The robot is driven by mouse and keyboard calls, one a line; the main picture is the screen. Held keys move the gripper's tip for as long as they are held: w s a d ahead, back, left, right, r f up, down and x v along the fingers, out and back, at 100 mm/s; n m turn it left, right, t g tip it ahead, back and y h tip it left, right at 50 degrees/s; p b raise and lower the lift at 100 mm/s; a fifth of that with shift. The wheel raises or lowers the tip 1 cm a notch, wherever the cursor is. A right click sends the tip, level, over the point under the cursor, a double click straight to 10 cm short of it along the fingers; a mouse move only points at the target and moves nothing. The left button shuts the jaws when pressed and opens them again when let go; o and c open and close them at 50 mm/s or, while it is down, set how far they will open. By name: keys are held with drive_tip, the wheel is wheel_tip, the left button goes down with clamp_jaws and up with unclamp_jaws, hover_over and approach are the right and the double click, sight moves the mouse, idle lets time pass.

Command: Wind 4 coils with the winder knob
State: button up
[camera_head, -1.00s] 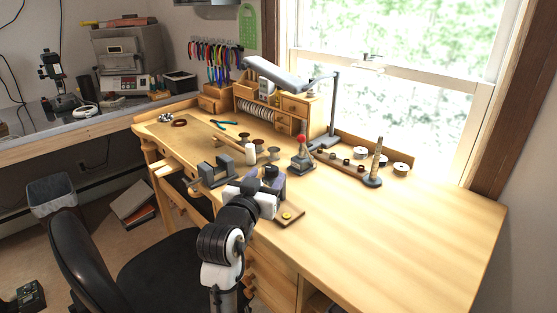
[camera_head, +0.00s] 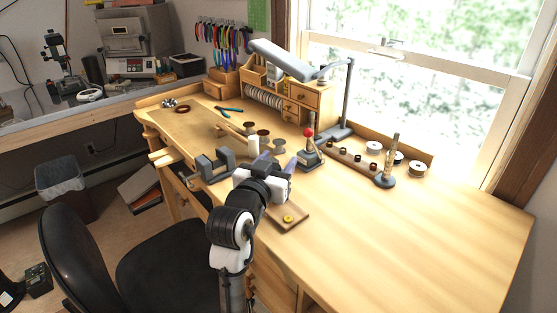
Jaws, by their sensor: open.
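A small winder with a red knob (camera_head: 308,132) stands on the bench. Its grey base (camera_head: 310,158) sits on the wood and a thin upright rises above the knob. My gripper (camera_head: 276,166) is to the left of the winder and nearer to me, low over the bench, and it is open. The wrist hides part of the jaws, and I see nothing between them. A small wooden board with a yellow piece (camera_head: 288,218) lies just in front of the gripper.
A grey vise (camera_head: 215,165) and several spools (camera_head: 264,137) stand left of and behind the gripper. The bench's right side (camera_head: 430,235) is clear.

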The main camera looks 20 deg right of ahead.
drive_tip(key=shift+c, duration=0.4)
drive_tip(key=c, duration=0.9)
drive_tip(key=shift+f+m+g+h+b, duration=0.1)
drive_tip(key=shift+m+g+h+b, duration=0.3)
drive_tip(key=shift+g+h, duration=0.1)
